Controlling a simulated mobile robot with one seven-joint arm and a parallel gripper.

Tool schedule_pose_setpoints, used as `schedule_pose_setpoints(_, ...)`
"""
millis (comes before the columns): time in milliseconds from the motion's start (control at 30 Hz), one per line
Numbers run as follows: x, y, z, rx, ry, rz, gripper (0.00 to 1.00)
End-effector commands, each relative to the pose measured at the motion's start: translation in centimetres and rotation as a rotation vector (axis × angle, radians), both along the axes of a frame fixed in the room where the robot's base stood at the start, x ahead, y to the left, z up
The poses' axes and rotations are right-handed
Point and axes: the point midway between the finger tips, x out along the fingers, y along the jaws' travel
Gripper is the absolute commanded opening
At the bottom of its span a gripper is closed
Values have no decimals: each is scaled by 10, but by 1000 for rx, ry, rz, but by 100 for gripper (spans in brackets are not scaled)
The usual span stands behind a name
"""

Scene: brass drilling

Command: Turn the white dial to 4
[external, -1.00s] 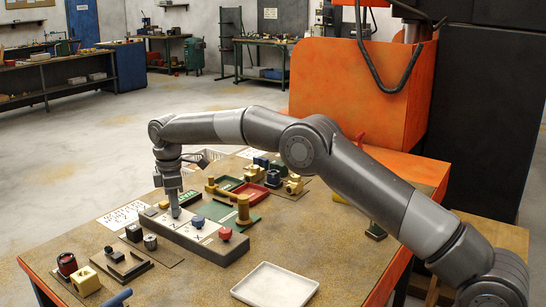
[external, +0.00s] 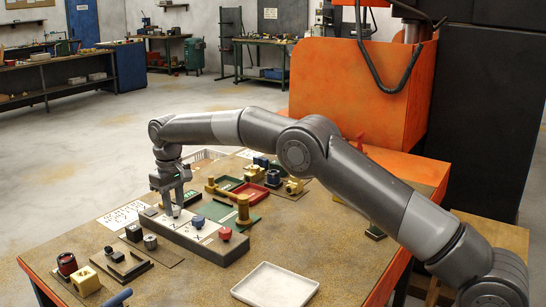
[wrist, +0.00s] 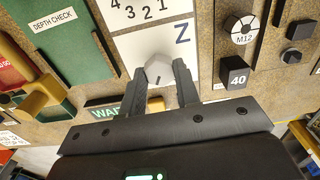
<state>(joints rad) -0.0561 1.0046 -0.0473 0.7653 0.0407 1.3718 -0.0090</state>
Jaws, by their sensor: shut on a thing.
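The white dial (wrist: 158,68) has a faceted body and a dark mark on its face toward my gripper. It sits on a white panel (wrist: 180,45) printed with the numbers 1 to 4 in an arc and a large Z. My gripper (wrist: 160,76) has one finger on each side of the dial and is shut on it. In the external view my gripper (external: 172,206) points down at the left part of the long grey block (external: 232,247). The fingers mostly hide the dial there.
A blue knob (external: 198,221) and a red knob (external: 225,234) stand on the same block, to the right. A yellow post (external: 243,208) stands behind them. A white tray (external: 275,284) lies in front. Small parts and fixtures lie to the left.

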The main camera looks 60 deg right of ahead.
Motion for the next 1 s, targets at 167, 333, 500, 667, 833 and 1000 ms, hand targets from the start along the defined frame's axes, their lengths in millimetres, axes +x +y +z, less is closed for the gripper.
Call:
schedule_pose_setpoints(167,0,-1,0,-1,1,-164,6)
schedule_pose_setpoints(333,0,0,0,-2,1,-306,6)
schedule_pose_setpoints(500,0,0,0,-1,1,-422,6)
schedule_pose_setpoints(667,0,0,0,-2,1,-500,6)
schedule_pose_setpoints(833,0,0,0,-1,1,-550,6)
schedule_pose_setpoints(1000,0,0,0,-1,2,-571,6)
